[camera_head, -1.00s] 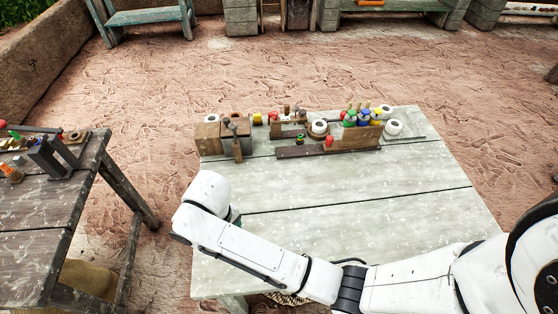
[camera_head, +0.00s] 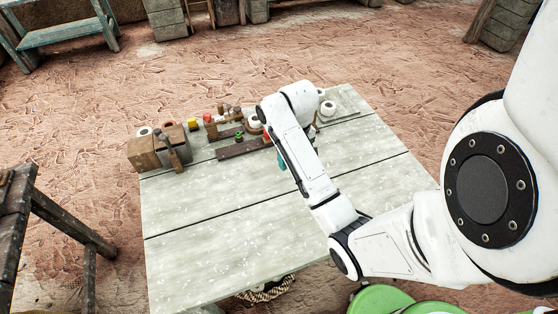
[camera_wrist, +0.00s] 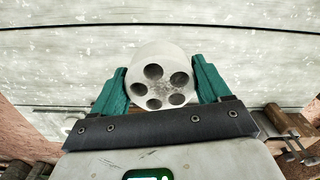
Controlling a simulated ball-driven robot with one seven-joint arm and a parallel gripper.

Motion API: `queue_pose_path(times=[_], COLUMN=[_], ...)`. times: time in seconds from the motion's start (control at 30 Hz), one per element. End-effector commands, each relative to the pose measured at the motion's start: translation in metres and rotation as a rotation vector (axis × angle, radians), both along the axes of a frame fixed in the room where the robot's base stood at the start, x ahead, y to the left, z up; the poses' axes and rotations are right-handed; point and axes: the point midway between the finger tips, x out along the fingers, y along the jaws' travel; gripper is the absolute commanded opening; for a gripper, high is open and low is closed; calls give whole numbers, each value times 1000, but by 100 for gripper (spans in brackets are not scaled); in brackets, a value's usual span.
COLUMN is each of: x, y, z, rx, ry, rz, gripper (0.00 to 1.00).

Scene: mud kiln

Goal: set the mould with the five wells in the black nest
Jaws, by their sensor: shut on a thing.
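The mould (camera_wrist: 155,60) is a pale round block with several dark round wells in the face towards the wrist camera. My gripper (camera_wrist: 161,78) is shut on it, with one teal finger on each side. In the head view, only a bit of teal on my gripper (camera_head: 282,160) shows beside my white arm, over the far part of the pale table (camera_head: 260,220). The mould is hidden there. I cannot make out the black nest in either current view.
Wooden blocks (camera_head: 152,153) stand at the table's far left. A dark flat strip (camera_head: 243,148), a yellow piece (camera_head: 192,124) and a white ring-shaped piece (camera_head: 328,108) lie along the far edge. The table's front is clear. A darker table (camera_head: 14,215) stands left.

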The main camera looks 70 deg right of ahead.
Motion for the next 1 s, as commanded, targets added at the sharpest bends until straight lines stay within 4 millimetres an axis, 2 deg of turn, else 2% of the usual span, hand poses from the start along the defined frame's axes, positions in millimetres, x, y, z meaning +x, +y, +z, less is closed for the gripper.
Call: queue_pose_path(times=[0.03,0.13,0.2,0.37,0.5,0.7,1.0], x=[7,22,32,52,65,80,86], y=[-9,-26,-36,-59,-73,-87,-94], z=[-11,-21,-19,-33,-58,-82,-101], rx=[-5,-7,-4,-3,-3,-2,-1], ry=[2,1,3,4,5,2,3], rz=[1,2,1,0,0,2,1], gripper=[37,37,37,37,37,37,37])
